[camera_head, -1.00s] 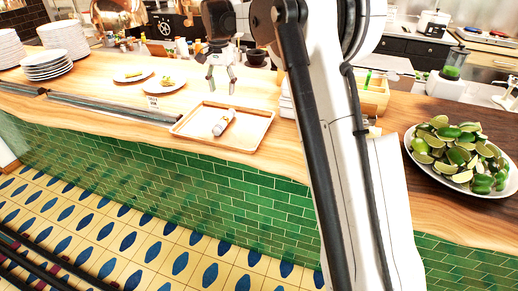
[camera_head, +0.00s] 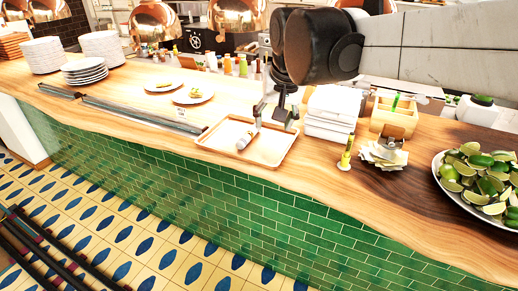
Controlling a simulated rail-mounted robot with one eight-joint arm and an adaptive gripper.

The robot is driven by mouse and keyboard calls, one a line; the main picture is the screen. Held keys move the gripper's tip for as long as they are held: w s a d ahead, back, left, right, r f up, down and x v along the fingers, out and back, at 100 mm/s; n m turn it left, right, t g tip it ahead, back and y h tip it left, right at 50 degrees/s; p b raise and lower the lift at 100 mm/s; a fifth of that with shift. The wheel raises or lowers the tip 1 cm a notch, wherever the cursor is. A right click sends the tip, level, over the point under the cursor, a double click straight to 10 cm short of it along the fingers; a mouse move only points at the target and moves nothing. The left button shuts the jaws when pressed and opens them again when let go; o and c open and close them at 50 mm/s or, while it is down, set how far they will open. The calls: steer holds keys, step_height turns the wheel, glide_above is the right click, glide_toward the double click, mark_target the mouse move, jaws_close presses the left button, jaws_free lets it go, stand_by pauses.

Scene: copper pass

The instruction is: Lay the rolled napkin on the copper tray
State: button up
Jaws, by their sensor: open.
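The copper tray (camera_head: 215,143) lies flat on the wooden counter. The rolled napkin (camera_head: 246,138), a small whitish roll, lies on the tray near its middle. My gripper (camera_head: 275,117) hangs above the back right part of the tray, with its fingers apart and nothing between them. The gripper is to the right of the napkin and does not appear to touch it. My arm covers the upper right of the view.
A plate of cut limes (camera_head: 472,180) stands at the right. Stacked white napkins (camera_head: 331,112) and a wooden box (camera_head: 394,117) stand right of the tray. Stacked plates (camera_head: 85,71) and two served plates (camera_head: 193,94) are to the left. Copper lamps hang behind.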

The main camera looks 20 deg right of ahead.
steer(key=s+f+n+t, duration=0.1)
steer(key=s+f, duration=0.3)
steer(key=s, duration=0.4)
steer(key=s+f+n+t, duration=0.1)
steer(key=s+f+n, duration=0.1)
steer(key=s+f, duration=0.3)
steer(key=s, duration=0.3)
steer(key=shift+s+a+t, duration=0.15)
steer(key=shift+s+t, duration=0.15)
steer(key=shift+s, duration=0.1)
steer(key=shift+f, duration=0.1)
step_height(320, 180, down, 6)
steer(key=b, duration=0.6)
steer(key=shift+f, duration=0.1)
